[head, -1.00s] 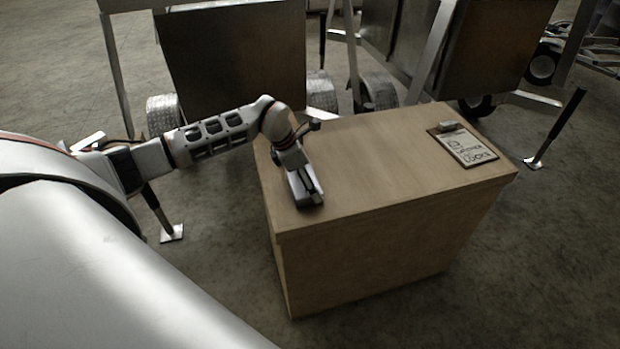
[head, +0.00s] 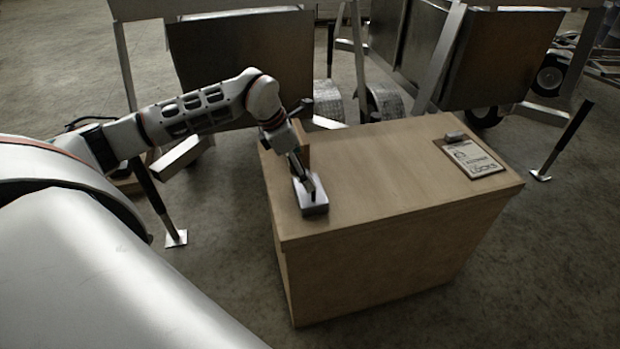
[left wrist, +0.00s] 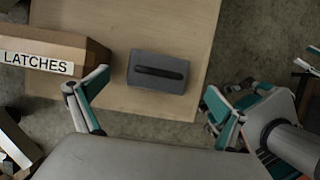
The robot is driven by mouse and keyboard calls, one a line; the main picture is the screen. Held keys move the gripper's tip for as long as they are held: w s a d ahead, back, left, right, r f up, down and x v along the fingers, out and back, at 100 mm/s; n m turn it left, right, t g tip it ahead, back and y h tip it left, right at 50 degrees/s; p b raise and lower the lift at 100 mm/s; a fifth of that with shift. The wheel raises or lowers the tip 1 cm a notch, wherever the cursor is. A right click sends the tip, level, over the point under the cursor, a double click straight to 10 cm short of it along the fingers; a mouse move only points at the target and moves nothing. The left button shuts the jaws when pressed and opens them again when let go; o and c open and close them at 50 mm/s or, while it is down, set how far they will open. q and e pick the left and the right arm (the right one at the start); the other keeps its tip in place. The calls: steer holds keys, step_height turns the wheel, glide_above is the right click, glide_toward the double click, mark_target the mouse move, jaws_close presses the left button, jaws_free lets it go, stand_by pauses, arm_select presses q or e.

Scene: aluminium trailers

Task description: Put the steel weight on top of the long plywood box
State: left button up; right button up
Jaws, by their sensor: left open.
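The steel weight (head: 313,203) is a grey block with a dark bar handle. It lies flat on the near left part of the top of the long plywood box (head: 400,185). In the left wrist view the weight (left wrist: 158,84) sits ahead of the jaws, with bare wood (left wrist: 150,22) around it. My left gripper (head: 306,183) is just above the weight, pointing down. In the left wrist view its two fingers (left wrist: 150,103) are spread wide with nothing between them. The head view does not show clearly whether a fingertip touches the handle.
A brown box labelled LATCHES (left wrist: 45,58) is beside the weight, at the edge of the wooden top. A clipboard (head: 472,158) lies at the far right of the top. Trailers (head: 250,50) stand behind. The middle of the top is clear.

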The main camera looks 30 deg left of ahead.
arm_select(q)
steer(key=s+d+r+n+t+h, duration=0.1)
steer(key=s+d+n+h, duration=0.25)
steer(key=d, duration=0.65)
steer(key=s+d+r+n+t+h, duration=0.1)
steer(key=s+d+n+t+h, duration=0.3)
steer(key=d, duration=0.6)
steer(key=s+d+r+n+g+h, duration=0.1)
steer(key=d+n+h, duration=0.2)
steer(key=d+h, duration=0.45)
step_height(320, 180, down, 6)
steer(key=a+n+t+y, duration=0.3)
steer(key=n+t+y, duration=0.5)
steer(key=n, duration=0.8)
steer(key=s+a+f+n+g+y, duration=0.2)
steer(key=s+f+n, duration=0.4)
steer(key=f, duration=0.3)
steer(key=s+a+f+n+g+y, duration=0.2)
steer(key=s+f+n+y, duration=0.3)
steer(key=f, duration=0.5)
steer(key=s+a+n, duration=0.1)
steer(key=s+n, duration=0.1)
steer(key=s, duration=0.1)
steer(key=shift+s+a+f+g, duration=0.3)
steer(key=shift+a+g, duration=0.1)
